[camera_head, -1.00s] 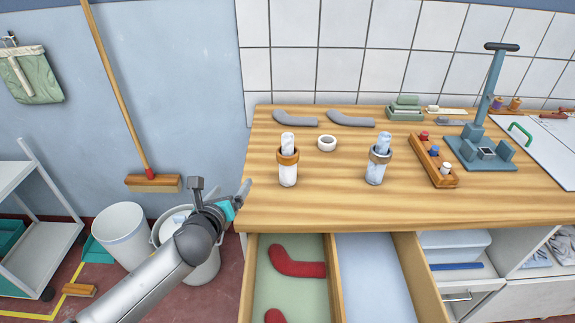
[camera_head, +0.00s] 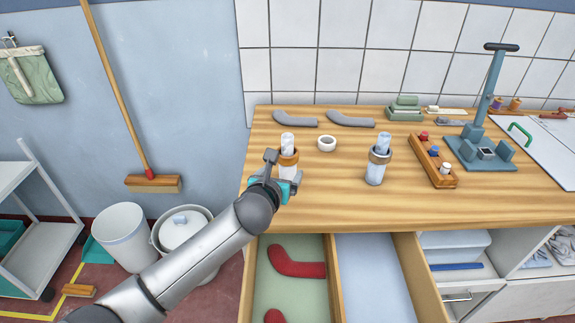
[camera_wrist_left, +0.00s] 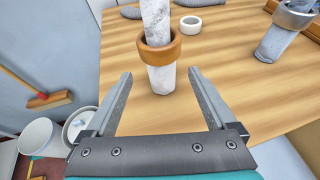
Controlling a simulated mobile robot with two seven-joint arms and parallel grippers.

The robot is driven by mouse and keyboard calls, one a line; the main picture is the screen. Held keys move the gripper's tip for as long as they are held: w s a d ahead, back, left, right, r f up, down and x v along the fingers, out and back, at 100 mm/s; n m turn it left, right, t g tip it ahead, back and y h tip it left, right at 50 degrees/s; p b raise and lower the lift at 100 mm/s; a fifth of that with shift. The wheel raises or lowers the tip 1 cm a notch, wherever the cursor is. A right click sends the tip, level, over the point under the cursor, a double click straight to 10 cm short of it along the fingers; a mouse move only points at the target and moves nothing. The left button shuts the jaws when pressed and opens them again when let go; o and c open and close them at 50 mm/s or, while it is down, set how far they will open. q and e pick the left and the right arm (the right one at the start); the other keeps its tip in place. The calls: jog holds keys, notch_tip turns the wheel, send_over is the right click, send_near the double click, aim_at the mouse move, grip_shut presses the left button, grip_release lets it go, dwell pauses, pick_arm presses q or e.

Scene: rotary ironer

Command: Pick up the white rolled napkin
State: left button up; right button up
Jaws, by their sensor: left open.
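The white rolled napkin (camera_head: 288,142) stands upright on the wooden table, with an orange-brown ring around it. In the left wrist view the napkin (camera_wrist_left: 161,79) is straight ahead, lined up with the gap between my fingers. My left gripper (camera_head: 291,181) is at the table's left front, close to the napkin, and hides its lower part in the head view. The gripper is open and empty; I cannot tell whether the fingertips reach past the napkin's near side. My right gripper is not in view.
A second, bluish rolled napkin (camera_head: 376,172) in a ring stands to the right. A white ring (camera_head: 327,144) lies behind, between the two. Grey bent pieces (camera_head: 351,119) lie at the back. An open drawer (camera_head: 290,290) with red pieces is below the table's front edge.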

aim_at(288, 134)
pick_arm(q)
jog(key=shift+x, duration=3.2)
jog(key=shift+d+f, duration=0.1)
jog(key=shift+f, duration=0.05)
grip_shut()
notch_tip(288, 134, up, 10)
jog(key=shift+r, duration=0.1)
notch_tip(288, 134, down, 7)
jog(key=shift+f, duration=0.1)
